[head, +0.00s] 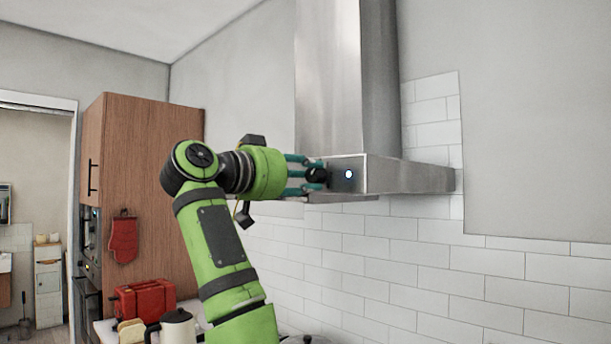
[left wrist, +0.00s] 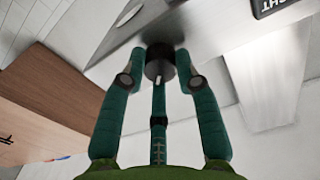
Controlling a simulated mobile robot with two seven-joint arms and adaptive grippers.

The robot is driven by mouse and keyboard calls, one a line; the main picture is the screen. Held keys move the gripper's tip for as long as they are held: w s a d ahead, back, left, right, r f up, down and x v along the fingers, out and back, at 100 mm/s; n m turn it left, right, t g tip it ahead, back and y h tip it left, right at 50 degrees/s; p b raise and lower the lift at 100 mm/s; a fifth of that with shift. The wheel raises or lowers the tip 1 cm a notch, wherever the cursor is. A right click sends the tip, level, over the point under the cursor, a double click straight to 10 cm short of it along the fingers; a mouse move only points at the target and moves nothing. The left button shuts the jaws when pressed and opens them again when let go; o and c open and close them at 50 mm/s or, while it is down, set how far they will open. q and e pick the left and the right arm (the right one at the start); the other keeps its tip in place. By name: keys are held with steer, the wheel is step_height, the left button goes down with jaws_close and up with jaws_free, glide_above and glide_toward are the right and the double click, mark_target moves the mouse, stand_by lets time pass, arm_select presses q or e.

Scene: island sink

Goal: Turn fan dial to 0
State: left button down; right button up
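The fan dial (head: 316,175) is a small black knob on the front strip of the steel range hood (head: 385,176). My left gripper (head: 322,174) reaches it from the left with teal fingers above and below. In the left wrist view the dial (left wrist: 160,62) sits between the fingertips of the left gripper (left wrist: 161,58), which appear to press on its sides, with the third finger below. A pale mark shows on the dial's rim. Any numbers around the dial are hidden or too small to read. My right gripper is not in view.
A lit round button (head: 348,174) is just right of the dial. A dark label (left wrist: 275,6) ending in "HT" shows in the left wrist view. A wooden cabinet (head: 150,190), red toaster (head: 145,299) and kettle (head: 177,328) are left and below. The white tiled wall (head: 420,270) is behind.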

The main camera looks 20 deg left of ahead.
arm_select(q)
steer(key=shift+f+n, duration=0.3)
steer(key=shift+b, duration=0.35)
steer(key=n+b, duration=0.1)
steer(key=n, duration=0.1)
steer(key=shift+w+f+n, duration=0.1)
steer(key=shift+f+n, duration=0.05)
steer(key=shift+n, duration=0.15)
steer(key=n+b, duration=0.1)
steer(key=n, duration=0.2)
steer(key=shift+d, duration=0.1)
steer(key=shift+n+b, duration=0.4)
steer(key=shift+n, duration=1.2)
steer(key=c, duration=0.9)
jaws_free()
steer(key=shift+r, duration=0.2)
